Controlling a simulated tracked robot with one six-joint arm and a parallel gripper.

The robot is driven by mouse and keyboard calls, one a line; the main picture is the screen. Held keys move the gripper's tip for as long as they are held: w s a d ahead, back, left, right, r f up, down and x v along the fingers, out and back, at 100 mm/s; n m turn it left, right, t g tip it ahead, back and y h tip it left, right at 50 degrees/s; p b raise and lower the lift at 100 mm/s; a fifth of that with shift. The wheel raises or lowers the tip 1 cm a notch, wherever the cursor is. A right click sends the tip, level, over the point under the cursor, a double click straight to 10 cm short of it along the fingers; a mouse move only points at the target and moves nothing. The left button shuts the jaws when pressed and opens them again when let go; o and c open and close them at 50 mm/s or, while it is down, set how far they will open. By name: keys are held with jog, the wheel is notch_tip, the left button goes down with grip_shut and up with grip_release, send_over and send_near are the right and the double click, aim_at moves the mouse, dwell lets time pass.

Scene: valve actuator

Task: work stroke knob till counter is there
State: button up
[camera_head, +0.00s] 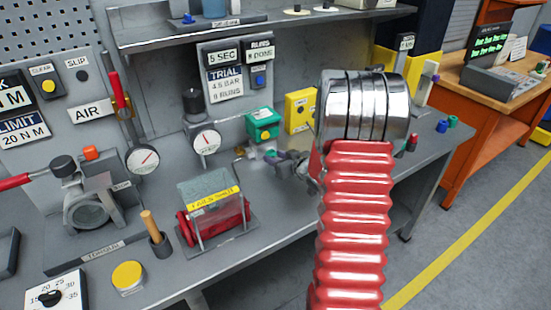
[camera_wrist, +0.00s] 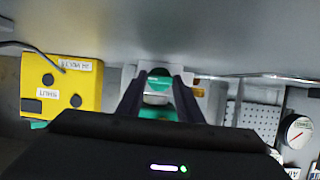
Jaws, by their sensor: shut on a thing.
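My gripper (camera_head: 270,156) reaches over the bench near the green box (camera_head: 262,123), at the end of my red bellows arm. In the wrist view my two dark fingers (camera_wrist: 159,84) close on a small part between them, which I take to be the stroke knob. The knob is mostly hidden, and its label and setting cannot be read. Green shows between and below the fingers in the wrist view. No counter reading is legible in either view.
A yellow box (camera_head: 300,110) stands right of the green box and shows large in the wrist view (camera_wrist: 62,88). A red unit under a clear guard (camera_head: 212,205) is in front. Gauges (camera_head: 205,141) stand to the left. A shelf (camera_head: 240,25) overhangs the bench.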

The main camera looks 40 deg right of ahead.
jog(key=o, duration=0.8)
jog(key=shift+c, duration=0.2)
jog(key=v, duration=1.3)
jog(key=shift+s, duration=0.4)
jog(key=shift+w+r, duration=0.1)
